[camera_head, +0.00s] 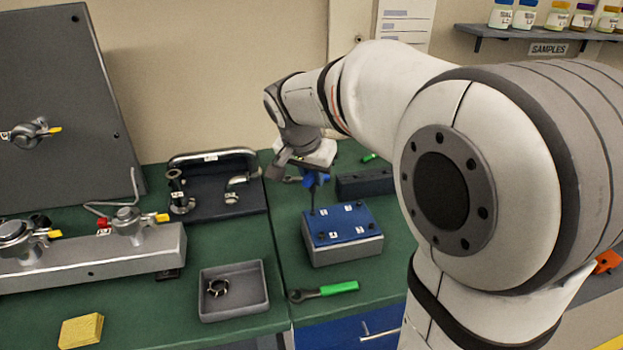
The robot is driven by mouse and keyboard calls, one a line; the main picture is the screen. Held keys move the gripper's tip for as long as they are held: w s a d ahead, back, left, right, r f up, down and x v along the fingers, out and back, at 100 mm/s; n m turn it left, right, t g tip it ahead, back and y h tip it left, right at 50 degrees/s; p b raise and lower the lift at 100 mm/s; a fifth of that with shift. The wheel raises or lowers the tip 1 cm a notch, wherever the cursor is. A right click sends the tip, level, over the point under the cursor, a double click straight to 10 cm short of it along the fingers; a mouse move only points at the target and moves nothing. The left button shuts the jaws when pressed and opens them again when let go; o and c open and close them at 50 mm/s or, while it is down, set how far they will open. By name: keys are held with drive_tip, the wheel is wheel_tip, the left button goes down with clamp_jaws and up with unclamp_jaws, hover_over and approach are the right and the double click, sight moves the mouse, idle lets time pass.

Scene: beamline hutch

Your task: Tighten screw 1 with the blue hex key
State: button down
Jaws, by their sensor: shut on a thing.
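A grey block with a blue top plate (343,222) stands on the green bench, with several small white labels on its top, too small to read for certain. My gripper (310,166) is above the back left part of this block, shut on the blue hex key (317,181). The key's blue handle shows just below the gripper, and its dark shaft points down, close to upright. The shaft's lower end is at the plate's back left corner. I cannot tell whether it sits in a screw, and the screw heads are too small to make out.
A green-handled wrench (338,288) lies in front of the block. A grey tray (234,308) with a metal ring stands to the left. A dark block (365,184) stands behind right. A dark stand with metal pipes (225,203) is at the back left. My arm hides the right side.

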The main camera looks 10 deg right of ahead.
idle(0.4)
drive_tip(key=m+b, duration=0.1)
drive_tip(key=m, duration=0.2)
drive_tip(key=shift+f+g+h, duration=0.1)
drive_tip(key=shift+g+h, duration=0.3)
drive_tip(key=shift+m, duration=0.6)
drive_tip(key=shift+m+g, duration=0.8)
drive_tip(key=shift+m, duration=0.6)
drive_tip(key=shift+r+p, duration=1.2)
drive_tip(key=shift+r, duration=0.9)
